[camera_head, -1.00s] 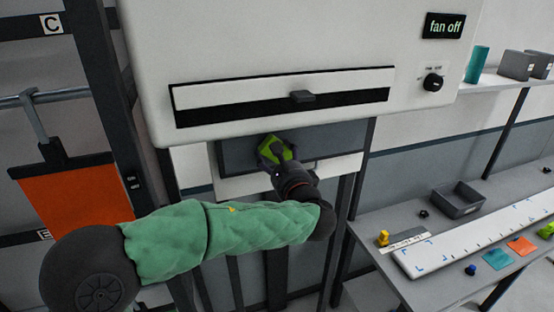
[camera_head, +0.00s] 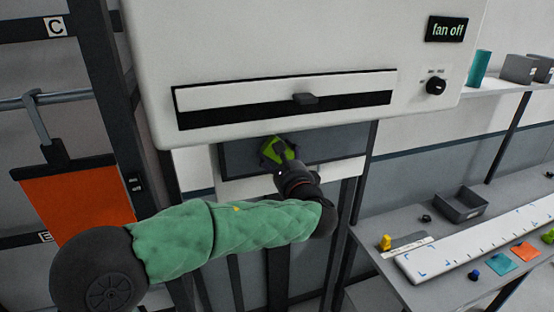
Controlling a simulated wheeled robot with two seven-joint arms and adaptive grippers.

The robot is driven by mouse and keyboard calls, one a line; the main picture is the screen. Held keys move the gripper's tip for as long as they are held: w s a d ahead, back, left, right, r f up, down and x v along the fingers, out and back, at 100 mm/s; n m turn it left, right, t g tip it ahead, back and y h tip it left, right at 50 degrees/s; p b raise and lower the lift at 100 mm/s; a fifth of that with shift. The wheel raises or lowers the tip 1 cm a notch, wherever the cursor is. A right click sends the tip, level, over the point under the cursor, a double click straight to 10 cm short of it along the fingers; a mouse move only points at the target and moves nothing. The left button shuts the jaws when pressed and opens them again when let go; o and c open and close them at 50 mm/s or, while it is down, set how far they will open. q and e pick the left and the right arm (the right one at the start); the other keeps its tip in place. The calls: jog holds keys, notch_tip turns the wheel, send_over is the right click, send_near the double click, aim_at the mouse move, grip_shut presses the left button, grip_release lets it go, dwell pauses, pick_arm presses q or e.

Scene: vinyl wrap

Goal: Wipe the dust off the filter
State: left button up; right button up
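The filter (camera_head: 335,146) is a dark grey panel in a light frame, below the white machine. My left arm, in a green sleeve, reaches across from the left. Its gripper (camera_head: 279,154) is at the left half of the filter and seems shut on a bright green wiping thing (camera_head: 271,150). The green thing is against or just in front of the panel; I cannot tell which. The gripper hides part of the filter. Dust is too fine to make out. My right gripper is not in view.
The white machine (camera_head: 240,50) has a slot with a dark handle (camera_head: 305,98), a knob (camera_head: 436,87) and a "fan off" sign (camera_head: 447,29). An orange sheet (camera_head: 75,205) hangs at left. A bench at right holds a grey bin (camera_head: 460,205) and a long white ruler board (camera_head: 480,240).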

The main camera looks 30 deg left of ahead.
aim_at(307, 145)
pick_arm(q)
jog(key=shift+w+d, duration=0.95)
jog(key=shift+w, duration=0.05)
jog(key=shift+w+d, duration=0.75)
jog(key=shift+w, duration=0.2)
jog(key=shift+w+d, duration=0.75)
jog(key=shift+w, duration=0.2)
jog(key=shift+w+d, duration=0.5)
jog(key=shift+w, duration=0.15)
jog(key=shift+d, duration=0.1)
